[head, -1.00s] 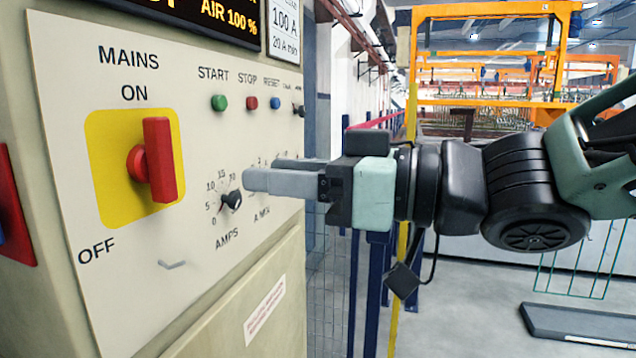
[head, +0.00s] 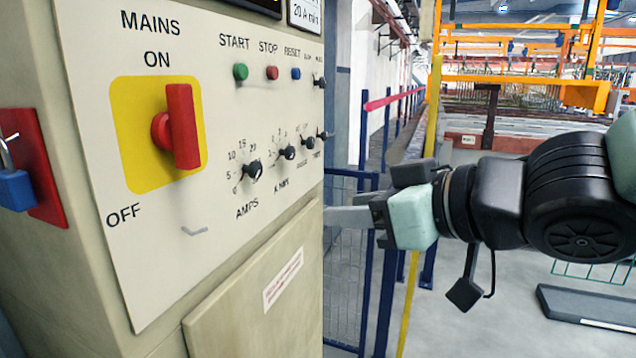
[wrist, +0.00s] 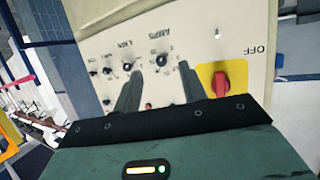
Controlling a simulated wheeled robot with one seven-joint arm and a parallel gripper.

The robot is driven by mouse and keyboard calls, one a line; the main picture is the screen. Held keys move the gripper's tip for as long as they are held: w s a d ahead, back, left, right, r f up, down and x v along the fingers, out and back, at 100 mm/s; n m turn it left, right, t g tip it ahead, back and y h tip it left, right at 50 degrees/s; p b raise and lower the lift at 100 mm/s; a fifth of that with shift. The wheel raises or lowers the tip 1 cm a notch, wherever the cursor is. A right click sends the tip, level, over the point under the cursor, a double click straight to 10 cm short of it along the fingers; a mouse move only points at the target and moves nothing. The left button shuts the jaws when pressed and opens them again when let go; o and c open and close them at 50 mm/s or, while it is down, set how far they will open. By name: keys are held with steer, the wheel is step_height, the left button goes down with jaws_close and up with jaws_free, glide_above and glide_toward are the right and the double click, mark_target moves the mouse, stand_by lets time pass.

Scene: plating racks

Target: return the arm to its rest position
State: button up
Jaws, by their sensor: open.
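My gripper (head: 350,216) is to the right of the control cabinet's front panel (head: 130,240) in the head view. Its fingers are partly hidden behind the cabinet's right edge there. In the wrist view the two fingers of my gripper (wrist: 160,88) stand apart with nothing between them, and the panel lies beyond. My arm (head: 500,200) reaches in from the right side. The red mains switch (head: 181,127) on its yellow plate stands upright, in line with ON. It also shows in the wrist view (wrist: 221,83).
A row of small black knobs (head: 252,170) and coloured buttons (head: 241,72) is on the panel. A blue padlock (head: 14,190) hangs at the far left. A blue mesh fence (head: 347,260) and yellow post (head: 411,290) stand behind my gripper.

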steer(key=s+d+f+m+g+h, duration=0.2)
steer(key=d+f+h, duration=0.25)
steer(key=f, duration=0.45)
steer(key=s+d+f+g+h, duration=0.2)
steer(key=s+f+g, duration=0.2)
steer(key=s, duration=0.2)
steer(key=s+d+f+g+h, duration=0.2)
steer(key=s+f+g+h, duration=0.1)
steer(key=s+f, duration=0.2)
steer(key=s, duration=0.2)
steer(key=shift+s+d+g, duration=0.15)
steer(key=shift+s+g, duration=0.15)
steer(key=shift+g, duration=0.1)
